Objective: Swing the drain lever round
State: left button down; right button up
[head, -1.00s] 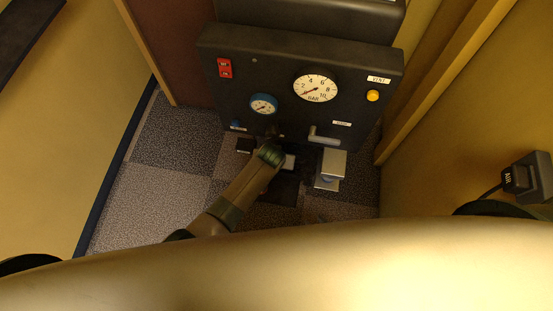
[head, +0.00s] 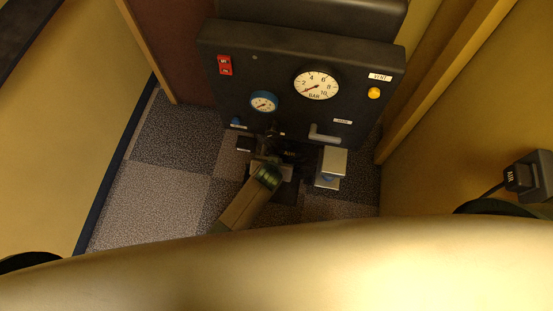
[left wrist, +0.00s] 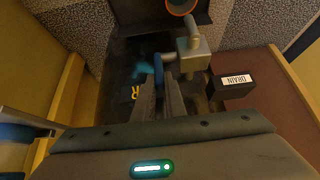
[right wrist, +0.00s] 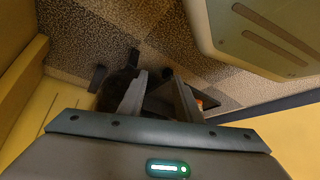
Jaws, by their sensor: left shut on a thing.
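The drain lever shows in the left wrist view as a blue grip (left wrist: 158,72) beside a silver valve body (left wrist: 194,60). A dark block with an upside-down DRAIN label (left wrist: 237,81) is just to its right. My left gripper (left wrist: 159,88) is shut on the blue grip, one finger on each side. My right gripper (right wrist: 157,82) has its fingers apart with nothing clearly between them. In the head view one of my arms reaches down to the foot of the dark machine panel (head: 240,70), and the lever is mostly hidden there.
The panel carries a large bar gauge (head: 316,85), a small blue gauge (head: 264,102), a red switch (head: 225,65) and a yellow button (head: 374,93). Walls close in on both sides. Carpet (head: 150,185) is clear at left.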

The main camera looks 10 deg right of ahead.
pick_arm(q)
jog(key=shift+s+a+f+t+b, duration=0.1)
jog(key=shift+s+f+t+b, duration=0.25)
jog(key=shift+t+b, duration=0.2)
pick_arm(e)
jog(key=s+d+f+g+h+b, duration=0.1)
jog(key=s+d+f+g+b, duration=0.2)
jog(key=s+d+g+b, duration=0.15)
pick_arm(q)
jog(key=shift+s+a+f+t+h+b, duration=0.1)
jog(key=shift+s+t+h+b, duration=0.25)
jog(key=shift+t, duration=0.25)
jog(key=shift+s+a+t+h+b, duration=0.1)
jog(key=shift+s+t+b, duration=0.1)
jog(key=shift+t+b, duration=0.3)
jog(key=shift+s+a+f+t+h+b, duration=0.1)
jog(key=shift+s+t+h+b, duration=0.2)
jog(key=shift+t, duration=0.35)
pick_arm(e)
notch_tip(320, 180, up, 8)
jog(key=w, duration=0.2)
jog(key=shift+w+a+f+t, duration=0.2)
jog(key=shift+w+f+t, duration=0.05)
jog(key=shift+t, duration=0.2)
pick_arm(q)
jog(key=c, duration=1.8)
grip_release()
jog(key=shift+r, duration=0.1)
